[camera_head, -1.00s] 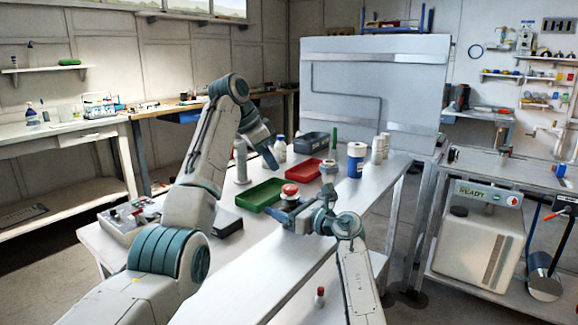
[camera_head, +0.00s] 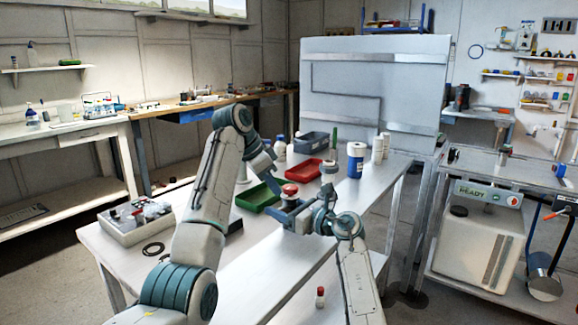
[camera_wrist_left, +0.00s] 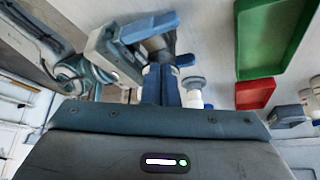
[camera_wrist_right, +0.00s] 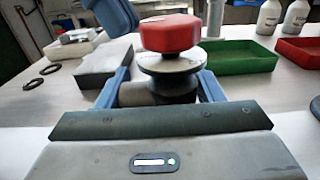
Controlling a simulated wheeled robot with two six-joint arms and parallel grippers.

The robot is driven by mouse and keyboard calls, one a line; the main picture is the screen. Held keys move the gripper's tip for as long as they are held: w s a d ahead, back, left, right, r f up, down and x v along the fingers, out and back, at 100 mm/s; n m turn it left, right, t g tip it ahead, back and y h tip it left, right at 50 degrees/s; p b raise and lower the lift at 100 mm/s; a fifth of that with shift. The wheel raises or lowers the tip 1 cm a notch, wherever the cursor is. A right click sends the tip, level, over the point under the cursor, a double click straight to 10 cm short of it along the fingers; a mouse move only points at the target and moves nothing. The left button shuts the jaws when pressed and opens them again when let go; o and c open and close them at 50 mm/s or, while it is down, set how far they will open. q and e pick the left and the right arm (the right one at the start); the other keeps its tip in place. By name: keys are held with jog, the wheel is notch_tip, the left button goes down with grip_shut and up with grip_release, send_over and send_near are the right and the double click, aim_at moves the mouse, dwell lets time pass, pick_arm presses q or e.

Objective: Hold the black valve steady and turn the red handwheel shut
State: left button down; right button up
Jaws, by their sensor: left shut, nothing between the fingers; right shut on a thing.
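The red handwheel (camera_head: 290,189) sits on top of the black valve (camera_wrist_right: 172,80), above the front of the bench. In the right wrist view, the red handwheel (camera_wrist_right: 170,34) is close and faces up. My right gripper (camera_head: 290,214) is shut on the valve body, with one blue finger on each side of it. My left gripper (camera_wrist_left: 160,86) is shut and empty, its fingers together. Its blue tip (camera_wrist_right: 114,14) shows in the right wrist view, up and left of the handwheel and apart from it. The handwheel cannot be made out in the left wrist view.
A green tray (camera_head: 259,197) and a red tray (camera_head: 303,171) lie behind the valve. A blue-labelled bottle (camera_head: 356,160) stands to the right. A control box (camera_head: 135,220) and black rings (camera_head: 153,249) lie at the left.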

pick_arm(q)
jog(key=shift+w+d, duration=0.15)
jog(key=shift+d, duration=0.15)
dwell(0.7)
jog(key=shift+w, duration=0.2)
jog(key=shift+a, duration=0.15)
notch_tip(320, 180, up, 6)
jog(key=shift+s+a, duration=0.15)
jog(key=shift+a, duration=0.15)
dwell(0.6)
pick_arm(e)
jog(key=o, duration=1.2)
